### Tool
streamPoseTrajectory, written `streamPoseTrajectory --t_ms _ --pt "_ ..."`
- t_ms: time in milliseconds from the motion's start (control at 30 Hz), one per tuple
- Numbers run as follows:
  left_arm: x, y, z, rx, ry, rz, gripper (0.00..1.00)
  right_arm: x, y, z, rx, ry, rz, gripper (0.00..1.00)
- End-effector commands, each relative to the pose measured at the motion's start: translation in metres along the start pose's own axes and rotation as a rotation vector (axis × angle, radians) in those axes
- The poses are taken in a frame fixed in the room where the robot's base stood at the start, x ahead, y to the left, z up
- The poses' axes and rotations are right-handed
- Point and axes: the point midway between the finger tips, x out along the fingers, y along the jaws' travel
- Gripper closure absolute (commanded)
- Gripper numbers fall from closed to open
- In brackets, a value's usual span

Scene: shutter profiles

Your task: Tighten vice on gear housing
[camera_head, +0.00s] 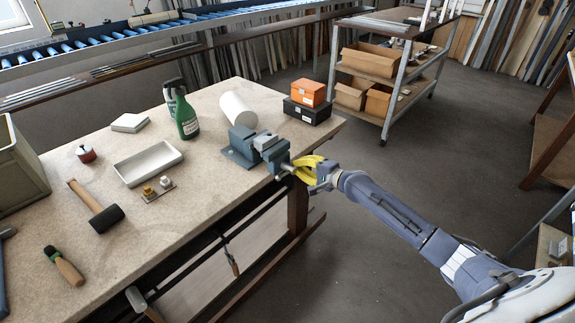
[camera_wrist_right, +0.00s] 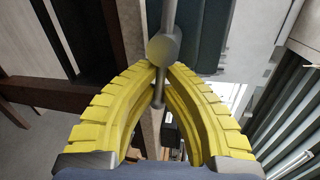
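The blue-grey vice (camera_head: 243,150) stands at the right front edge of the workbench. A lighter grey block (camera_head: 265,140), perhaps the gear housing, sits at its jaws; I cannot tell how firmly it is held. The vice handle (camera_head: 286,167) points out past the bench edge. My right gripper (camera_head: 296,169), with yellow fingers, is at the handle. In the right wrist view its fingertips (camera_wrist_right: 164,66) close together on the handle bar, just below the round screw end (camera_wrist_right: 163,47). The bar's lower end (camera_wrist_right: 158,98) shows between the fingers. My left gripper is not in view.
Near the vice are a white cylinder (camera_head: 237,109), a green bottle (camera_head: 187,119) and an orange box (camera_head: 308,93) on a black box (camera_head: 306,112). A white tray (camera_head: 148,164) and a mallet (camera_head: 104,217) lie further left. Open floor lies right of the bench.

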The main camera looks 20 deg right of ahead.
Motion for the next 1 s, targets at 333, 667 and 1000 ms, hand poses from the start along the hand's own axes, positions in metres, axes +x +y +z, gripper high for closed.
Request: streamPoseTrajectory --t_ms 333,667,1000 --pt "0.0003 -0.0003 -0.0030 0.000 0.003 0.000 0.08 -0.0098 0.0056 -0.0068 0.031 0.008 0.004 1.00" --pt "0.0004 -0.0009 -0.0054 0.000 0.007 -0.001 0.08 -0.0095 0.0058 -0.0067 0.030 0.008 0.005 0.84" --pt "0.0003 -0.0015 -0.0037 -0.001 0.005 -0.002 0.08 -0.0090 0.0033 -0.0066 0.030 0.008 0.000 0.68"
